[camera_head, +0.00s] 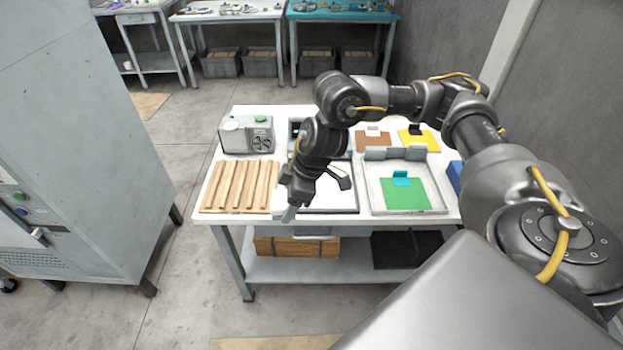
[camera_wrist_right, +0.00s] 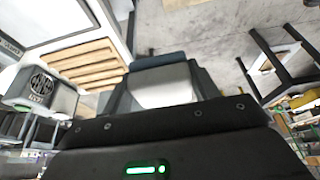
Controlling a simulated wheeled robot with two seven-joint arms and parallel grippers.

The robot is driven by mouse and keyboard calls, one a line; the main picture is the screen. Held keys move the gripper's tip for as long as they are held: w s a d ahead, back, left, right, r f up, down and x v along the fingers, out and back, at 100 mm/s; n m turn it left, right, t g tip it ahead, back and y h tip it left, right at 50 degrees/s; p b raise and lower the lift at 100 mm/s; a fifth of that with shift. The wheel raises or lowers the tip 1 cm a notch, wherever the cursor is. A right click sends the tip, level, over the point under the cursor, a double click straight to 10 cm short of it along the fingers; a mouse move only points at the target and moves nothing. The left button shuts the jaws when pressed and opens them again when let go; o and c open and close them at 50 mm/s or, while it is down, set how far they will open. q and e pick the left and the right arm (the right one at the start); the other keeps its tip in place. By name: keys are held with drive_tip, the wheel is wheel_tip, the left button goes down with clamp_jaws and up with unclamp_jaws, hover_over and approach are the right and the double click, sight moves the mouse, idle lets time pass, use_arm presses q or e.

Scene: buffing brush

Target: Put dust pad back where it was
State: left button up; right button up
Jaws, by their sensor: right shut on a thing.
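My right gripper (camera_head: 293,203) reaches down over the front edge of the table, between the slatted wooden rack and the white panel. It is shut on a grey and blue piece, which I take as the dust pad (camera_head: 288,214). In the right wrist view the pad's pale grey face (camera_wrist_right: 163,86) and blue far edge (camera_wrist_right: 158,60) show between the dark fingers. The rest of the pad is hidden by the gripper. A green pad with a teal grip (camera_head: 405,194) lies in the pale tray (camera_head: 440,208) at right. My left gripper is out of view.
The wooden rack (camera_head: 238,187) lies left of the gripper, with a grey fan box (camera_head: 246,135) behind it. Brown (camera_head: 373,144) and yellow (camera_head: 420,141) pads lie at the back right. A tall cabinet (camera_head: 75,150) stands left; floor between is clear.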

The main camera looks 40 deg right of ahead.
use_arm(q)
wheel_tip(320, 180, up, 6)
drive_tip(key=p, duration=0.5)
use_arm(e)
drive_tip(key=d+f, duration=0.2)
drive_tip(key=d, duration=0.6)
drive_tip(key=d+f, duration=0.3)
drive_tip(key=d, duration=0.4)
drive_tip(key=w+d+f+b, duration=0.2)
drive_tip(key=w+f+b, duration=0.1)
drive_tip(key=w+b, duration=0.1)
drive_tip(key=w+d+f+b, duration=0.2)
drive_tip(key=w+b, duration=0.2)
drive_tip(key=b, duration=0.3)
drive_tip(key=w+d+f+b, duration=0.2)
drive_tip(key=w+f+b, duration=0.1)
drive_tip(key=b, duration=0.3)
drive_tip(key=shift+w+d+f, duration=0.15)
drive_tip(key=shift+w+f, duration=0.2)
drive_tip(key=shift+w, duration=0.2)
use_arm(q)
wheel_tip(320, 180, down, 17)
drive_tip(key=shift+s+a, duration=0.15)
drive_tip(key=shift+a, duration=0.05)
use_arm(e)
drive_tip(key=shift+w+d+f, duration=0.15)
drive_tip(key=shift+w+d, duration=0.05)
drive_tip(key=shift+w, duration=0.1)
